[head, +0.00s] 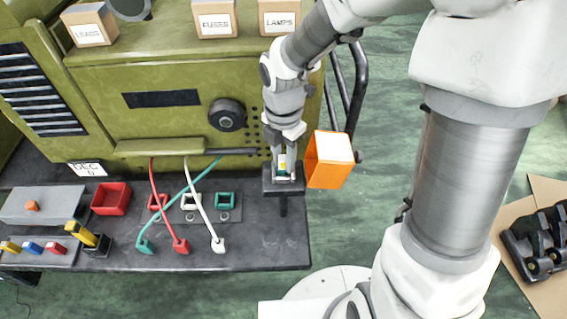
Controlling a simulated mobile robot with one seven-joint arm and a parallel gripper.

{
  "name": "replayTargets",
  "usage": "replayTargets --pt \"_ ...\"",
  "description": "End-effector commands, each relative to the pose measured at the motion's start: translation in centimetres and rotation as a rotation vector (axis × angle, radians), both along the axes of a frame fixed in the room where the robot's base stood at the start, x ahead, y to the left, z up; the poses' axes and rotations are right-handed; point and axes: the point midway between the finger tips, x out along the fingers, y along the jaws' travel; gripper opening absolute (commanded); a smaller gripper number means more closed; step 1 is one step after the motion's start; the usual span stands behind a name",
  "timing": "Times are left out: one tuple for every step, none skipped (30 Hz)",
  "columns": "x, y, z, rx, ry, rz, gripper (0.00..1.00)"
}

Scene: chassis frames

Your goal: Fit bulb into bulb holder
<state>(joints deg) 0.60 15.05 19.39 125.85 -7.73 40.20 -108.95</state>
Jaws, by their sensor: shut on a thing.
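My gripper (285,165) points down at the right end of the dark bench. It is shut on the bulb (283,168), a small pale and yellow-green piece showing between the fingers. The dark bulb holder (284,185) is a block at the bench's right edge, directly below the fingers. The bulb's lower end is at or just above the holder's top; I cannot tell whether it is seated, as the fingers and the small size hide the contact.
An orange open box (329,160) stands right beside my gripper. Left along the bench are coloured sockets with red, white and teal cables (205,215), a red bin (111,198) and a grey box (42,205). The green cabinet (150,75) rises behind, with labelled boxes (279,18) on top.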

Motion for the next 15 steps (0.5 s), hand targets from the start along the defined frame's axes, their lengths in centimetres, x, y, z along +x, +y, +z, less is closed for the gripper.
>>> replayTargets --pt "0.01 0.01 -0.23 0.001 -0.001 0.000 0.00" --pt "0.01 0.01 -0.18 0.000 0.000 0.000 0.00" --pt "0.01 0.01 -0.10 0.000 0.000 0.000 0.00" --pt "0.01 0.01 -0.06 0.001 -0.001 0.000 0.00" --pt "0.01 0.01 -0.05 0.000 0.000 0.000 0.00" --pt "0.01 0.01 -0.04 0.000 0.000 0.000 0.00" --pt "-0.01 0.01 -0.05 0.000 0.000 0.000 0.00" --pt "-0.01 0.01 -0.07 0.000 0.000 0.000 0.00" --pt "-0.01 0.01 -0.18 0.000 0.000 0.000 0.00" --pt "-0.01 0.01 -0.29 0.000 0.000 0.000 0.00" --pt "-0.01 0.01 -0.41 0.000 0.000 0.000 0.00" --pt "-0.01 0.01 -0.54 0.000 0.000 0.000 0.00" --pt "0.00 0.01 -0.42 0.001 -0.001 0.000 0.40" --pt "0.00 0.01 -0.40 0.001 -0.001 0.000 0.46" --pt "-0.01 0.01 -0.41 0.000 0.000 0.000 0.53"
